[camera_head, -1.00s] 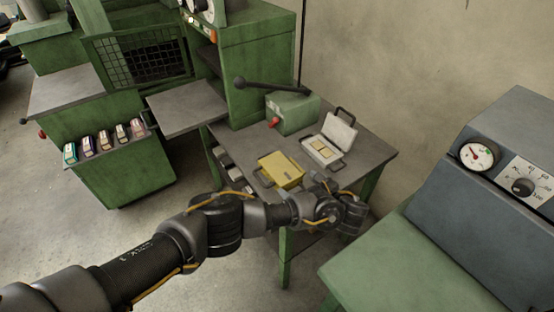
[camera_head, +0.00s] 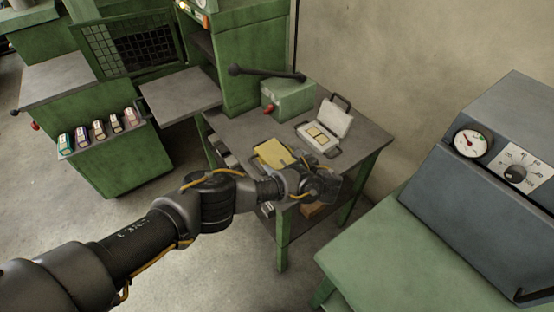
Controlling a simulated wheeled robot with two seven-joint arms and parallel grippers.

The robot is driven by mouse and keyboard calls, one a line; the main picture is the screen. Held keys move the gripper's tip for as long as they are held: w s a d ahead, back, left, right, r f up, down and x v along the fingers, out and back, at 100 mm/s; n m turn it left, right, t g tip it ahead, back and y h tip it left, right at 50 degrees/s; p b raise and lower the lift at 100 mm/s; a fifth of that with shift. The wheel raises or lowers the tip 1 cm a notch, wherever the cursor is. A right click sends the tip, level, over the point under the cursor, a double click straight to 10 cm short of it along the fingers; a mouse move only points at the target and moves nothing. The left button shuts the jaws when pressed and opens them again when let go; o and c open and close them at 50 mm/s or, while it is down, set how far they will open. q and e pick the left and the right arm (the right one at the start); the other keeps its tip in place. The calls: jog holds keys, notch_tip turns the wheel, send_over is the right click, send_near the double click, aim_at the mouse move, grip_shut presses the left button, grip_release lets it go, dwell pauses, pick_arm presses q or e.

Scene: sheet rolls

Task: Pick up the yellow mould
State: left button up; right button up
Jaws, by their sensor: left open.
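The yellow mould (camera_head: 270,151) lies on the grey top of the small green table (camera_head: 236,130), near its front edge. My left arm comes in from the lower left and its wrist covers the near part of the mould. My left gripper (camera_head: 322,184) is open at the table's front edge, just right of and in front of the mould. Whether it touches the mould cannot be told. My right gripper is not in view.
An open white case (camera_head: 325,127) stands behind the mould to the right. A green box with a black lever (camera_head: 287,97) stands at the back. A grey-blue machine with a gauge (camera_head: 480,190) and a green bench (camera_head: 400,255) are at the right.

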aim_at(278, 157)
pick_arm(q)
jog(key=x, duration=0.3)
jog(key=shift+s+a+f, duration=0.1)
jog(key=shift+s, duration=0.05)
jog(key=shift+w+a+f, duration=0.2)
jog(key=shift+w, duration=0.2)
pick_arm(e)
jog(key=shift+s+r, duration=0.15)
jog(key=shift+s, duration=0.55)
pick_arm(q)
jog(key=c, duration=1.8)
jog(key=shift+w+r, duration=0.1)
jog(key=shift+c, duration=0.8)
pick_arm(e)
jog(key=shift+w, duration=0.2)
pick_arm(q)
jog(key=shift+r, duration=0.15)
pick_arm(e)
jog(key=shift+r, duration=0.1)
